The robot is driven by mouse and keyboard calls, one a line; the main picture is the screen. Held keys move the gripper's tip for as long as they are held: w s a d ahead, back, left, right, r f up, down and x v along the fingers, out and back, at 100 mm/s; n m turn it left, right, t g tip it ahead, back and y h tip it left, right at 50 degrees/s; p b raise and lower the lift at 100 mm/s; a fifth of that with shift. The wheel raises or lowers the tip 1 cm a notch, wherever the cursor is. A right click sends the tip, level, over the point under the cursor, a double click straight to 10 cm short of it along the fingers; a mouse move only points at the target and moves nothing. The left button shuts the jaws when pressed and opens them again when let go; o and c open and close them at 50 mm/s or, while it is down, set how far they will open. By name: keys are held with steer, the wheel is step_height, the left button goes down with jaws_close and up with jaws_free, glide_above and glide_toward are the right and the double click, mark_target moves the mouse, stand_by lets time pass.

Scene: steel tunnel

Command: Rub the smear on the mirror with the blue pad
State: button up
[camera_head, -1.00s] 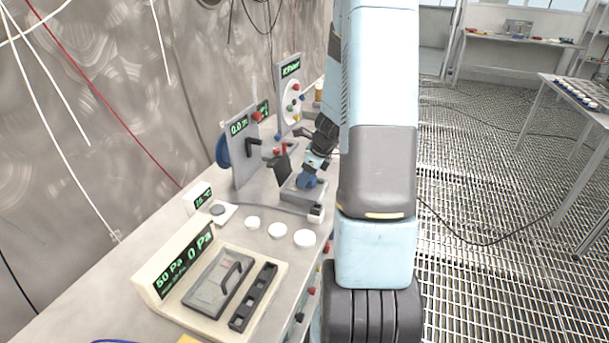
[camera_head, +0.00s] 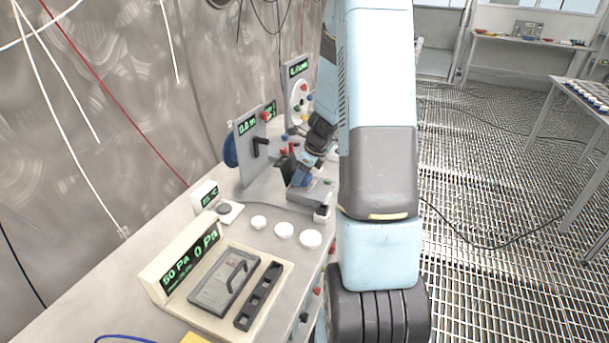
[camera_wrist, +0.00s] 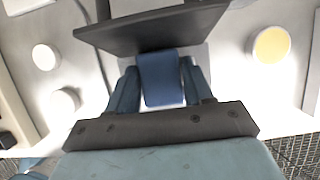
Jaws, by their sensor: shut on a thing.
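The blue pad (camera_wrist: 160,80) is held between the two fingers of my gripper (camera_wrist: 161,88) in the wrist view. In the head view the blue pad (camera_head: 306,181) shows low beside a grey stand, with my gripper (camera_head: 308,172) coming down on it from above. A dark tilted panel (camera_head: 284,172), likely the mirror, stands just left of the pad. It also shows as a dark plate (camera_wrist: 150,28) right in front of the pad in the wrist view. I cannot tell whether pad and plate touch. No smear can be made out.
White round cups (camera_head: 284,230) stand in front of the grey stand. An upright panel with a black handle (camera_head: 252,145) stands behind the mirror. The wall bounds the left.

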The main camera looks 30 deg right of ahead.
mark_target(310, 175)
steer(key=shift+s+d, duration=0.6)
steer(key=shift+s, duration=0.15)
steer(key=shift+s+d, duration=0.55)
steer(key=shift+s, duration=0.2)
steer(key=shift+r, duration=3)
step_height(310, 175, up, 3)
steer(key=shift+f, duration=0.15)
steer(key=shift+t+y, duration=0.3)
steer(key=shift+t, duration=0.1)
steer(key=shift+w+d+f, duration=0.1)
steer(key=shift+w+f, duration=0.05)
steer(key=shift+f, duration=1.7)
steer(key=shift+w+d+f, duration=0.1)
steer(key=shift+w+f, duration=0.05)
steer(key=shift+f, duration=1.65)
